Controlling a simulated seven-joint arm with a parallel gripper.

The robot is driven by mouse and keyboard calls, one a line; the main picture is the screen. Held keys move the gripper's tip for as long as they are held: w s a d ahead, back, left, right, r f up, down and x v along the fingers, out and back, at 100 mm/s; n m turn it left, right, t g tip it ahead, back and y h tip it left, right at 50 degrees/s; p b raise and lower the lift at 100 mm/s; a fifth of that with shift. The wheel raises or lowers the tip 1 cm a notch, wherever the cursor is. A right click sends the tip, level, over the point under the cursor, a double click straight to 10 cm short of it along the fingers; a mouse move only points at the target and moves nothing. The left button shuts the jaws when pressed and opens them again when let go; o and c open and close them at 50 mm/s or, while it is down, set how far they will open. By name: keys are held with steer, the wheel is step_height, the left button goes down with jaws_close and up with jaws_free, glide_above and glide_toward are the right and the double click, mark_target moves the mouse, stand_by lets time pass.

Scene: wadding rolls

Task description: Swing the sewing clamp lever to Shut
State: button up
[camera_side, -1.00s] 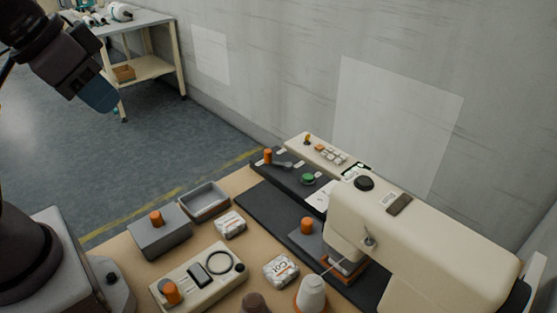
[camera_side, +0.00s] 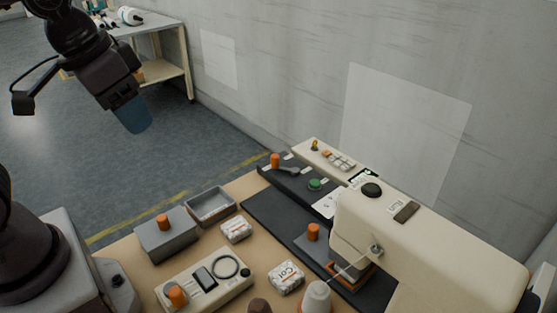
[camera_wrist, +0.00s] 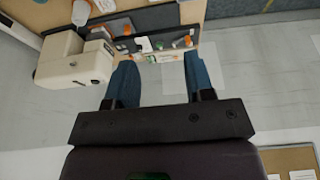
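The lever with an orange knob (camera_side: 275,160) and a grey arm lies on a dark panel (camera_side: 262,171) with small white labels, at the back of the bench. The label words are too small to read. In the wrist view the orange knob (camera_wrist: 188,41) shows near the top, beyond the fingers. A green button (camera_side: 315,184) sits on the same panel. My gripper (camera_side: 132,117) is high in the air, left of the bench and well apart from the lever. In the wrist view its two blue fingers (camera_wrist: 160,80) are spread with nothing between them.
A cream sewing machine (camera_side: 430,235) fills the right side. A second orange knob (camera_side: 313,232) stands by it. A grey box with an orange knob (camera_side: 163,222), an open grey tray (camera_side: 211,219), wrapped wadding rolls (camera_side: 286,277) and a control box (camera_side: 240,290) stand in front.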

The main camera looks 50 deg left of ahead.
steer(key=w+a+f+m+t+y, duration=0.1)
steer(key=w+a+y, duration=0.2)
steer(key=w+a, duration=0.55)
steer(key=w+a+f+m+t+y, duration=0.1)
steer(key=w+a+m+y, duration=0.3)
steer(key=w, duration=0.8)
steer(key=w+a+f+m+t+h, duration=0.1)
steer(key=w+f+m+t+h, duration=0.2)
steer(key=w, duration=0.6)
steer(key=w+a+m+t, duration=0.1)
steer(key=w+m+t, duration=0.1)
steer(key=w+m, duration=0.5)
steer(key=m+g+h, duration=0.4)
steer(key=m+g, duration=0.6)
steer(key=g, duration=0.1)
glide_above(275, 156)
step_height(275, 156, down, 10)
step_height(275, 156, down, 13)
steer(key=shift+f, duration=0.1)
